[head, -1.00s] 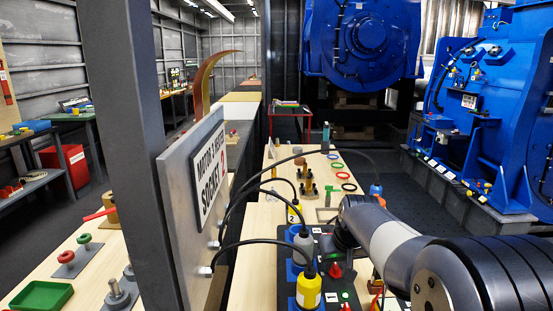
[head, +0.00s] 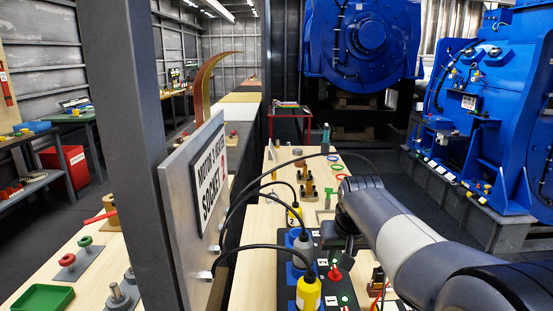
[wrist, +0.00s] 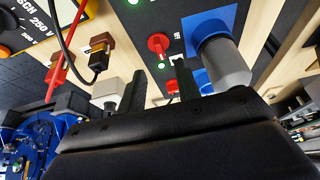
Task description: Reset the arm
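My gripper (wrist: 162,84) shows two dark fingers with a gap between them, and nothing is seen held there. It is above a dark control panel (wrist: 135,22). A red knob (wrist: 158,44) on the panel shows beyond the fingers. A grey connector in a blue socket (wrist: 222,60) is to the right of the fingers. In the head view my arm comes in from the lower right and bends down over the panel (head: 325,240), where the red knob (head: 334,274) also shows. The fingertips are not clear in that view.
Yellow plugs (head: 308,290) with black cables run from the upright sign plate (head: 190,190) to the bench. Coloured rings (head: 335,167) and pegs lie further along. A grey post (head: 122,130) stands left. Blue motors (head: 362,40) stand behind. A yellow meter (wrist: 22,22) shows at upper left in the wrist view.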

